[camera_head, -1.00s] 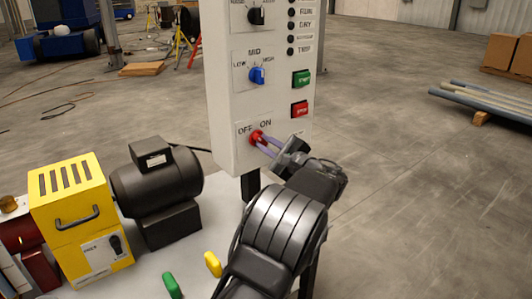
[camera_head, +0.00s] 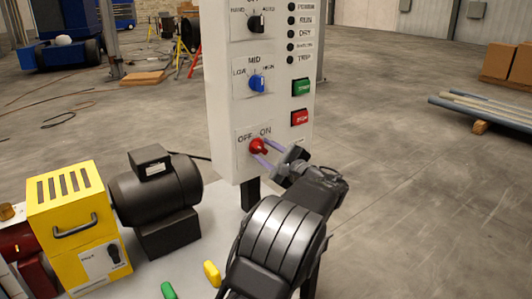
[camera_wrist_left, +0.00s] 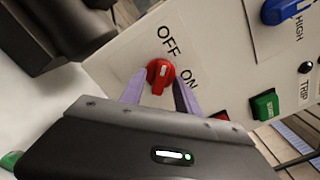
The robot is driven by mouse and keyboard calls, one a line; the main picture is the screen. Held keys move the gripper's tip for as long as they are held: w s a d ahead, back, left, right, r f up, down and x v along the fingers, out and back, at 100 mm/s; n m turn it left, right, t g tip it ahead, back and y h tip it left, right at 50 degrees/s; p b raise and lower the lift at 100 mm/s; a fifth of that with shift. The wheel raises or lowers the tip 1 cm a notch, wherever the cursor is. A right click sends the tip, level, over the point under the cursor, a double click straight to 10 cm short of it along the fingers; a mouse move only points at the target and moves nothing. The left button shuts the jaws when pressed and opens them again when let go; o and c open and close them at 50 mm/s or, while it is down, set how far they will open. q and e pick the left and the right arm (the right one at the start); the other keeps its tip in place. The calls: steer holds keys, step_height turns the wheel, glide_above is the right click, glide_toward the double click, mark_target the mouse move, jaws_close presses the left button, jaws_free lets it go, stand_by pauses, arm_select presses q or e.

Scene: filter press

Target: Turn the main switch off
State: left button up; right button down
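The red main switch knob (camera_head: 257,146) is on the lower part of the white control panel, below the OFF and ON labels. My left gripper (camera_head: 265,154) is in front of it, with its two purple fingers apart. In the left wrist view the red knob (camera_wrist_left: 160,75) shows between and just beyond the spread fingertips of the left gripper (camera_wrist_left: 159,92); I see no clear contact. The knob has a white mark, but I cannot tell for sure which label it points to. My right gripper is not in view.
The panel (camera_head: 225,100) also carries a blue selector (camera_head: 257,83), a green button (camera_head: 301,88) and a red button (camera_head: 299,118) above the switch. A black motor (camera_head: 155,190) and a yellow box (camera_head: 75,225) stand to the left.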

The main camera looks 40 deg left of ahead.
arm_select(q)
steer(key=v, duration=0.7)
steer(key=shift+d, duration=0.4)
steer(key=shift+s, duration=0.1)
